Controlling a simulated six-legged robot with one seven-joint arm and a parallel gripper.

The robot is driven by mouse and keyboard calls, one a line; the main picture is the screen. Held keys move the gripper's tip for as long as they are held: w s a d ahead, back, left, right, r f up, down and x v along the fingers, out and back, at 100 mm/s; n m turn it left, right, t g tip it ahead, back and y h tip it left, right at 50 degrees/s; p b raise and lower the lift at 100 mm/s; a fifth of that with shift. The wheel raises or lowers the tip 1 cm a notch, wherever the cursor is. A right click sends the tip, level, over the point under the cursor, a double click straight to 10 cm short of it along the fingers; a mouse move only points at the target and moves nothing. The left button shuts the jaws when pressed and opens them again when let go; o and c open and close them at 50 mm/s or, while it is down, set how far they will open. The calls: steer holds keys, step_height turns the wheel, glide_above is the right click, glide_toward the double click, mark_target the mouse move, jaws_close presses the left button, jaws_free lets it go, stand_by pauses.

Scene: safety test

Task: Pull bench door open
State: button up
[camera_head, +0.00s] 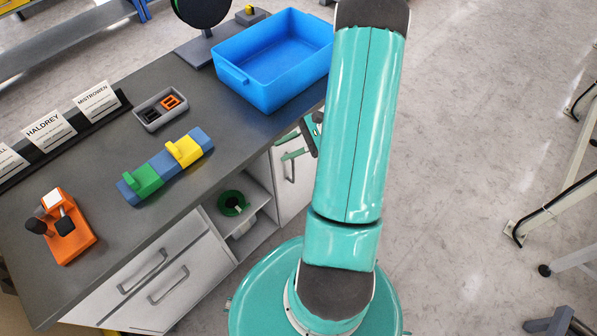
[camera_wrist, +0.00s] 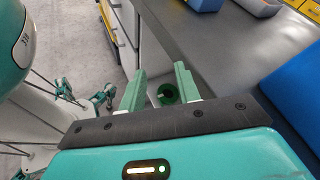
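The bench (camera_head: 238,135) has a dark grey top and white fronts below it. The bench door (camera_head: 303,187) is a white panel to the right of an open shelf, partly hidden by my arm. It appears shut. Its vertical grey handle (camera_head: 290,169) is in the head view. My gripper (camera_head: 294,147) has green fingers, seen just above the handle in the picture; I cannot tell whether they touch it. In the wrist view my gripper (camera_wrist: 160,76) is open, with a clear gap between the fingers and nothing visibly held. The handle cannot be made out there.
A green roll (camera_head: 232,203) sits in the open shelf. Two drawer handles (camera_head: 143,271) are at the lower left. A blue bin (camera_head: 243,83) stands near the bench edge. An orange stand (camera_head: 71,241) and block set (camera_head: 160,170) are on top.

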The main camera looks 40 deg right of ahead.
steer(key=s+d+f+m+t+h, duration=0.4)
steer(key=s+f+m+t, duration=0.25)
steer(key=f, duration=0.45)
steer(key=s+d+f+m+t+h, duration=0.5)
steer(key=f+m, duration=0.3)
steer(key=f, duration=0.3)
steer(key=w+a+y, duration=0.1)
steer(key=w+a, duration=0.2)
steer(key=w, duration=1)
steer(key=shift+g, duration=0.25)
jaws_close()
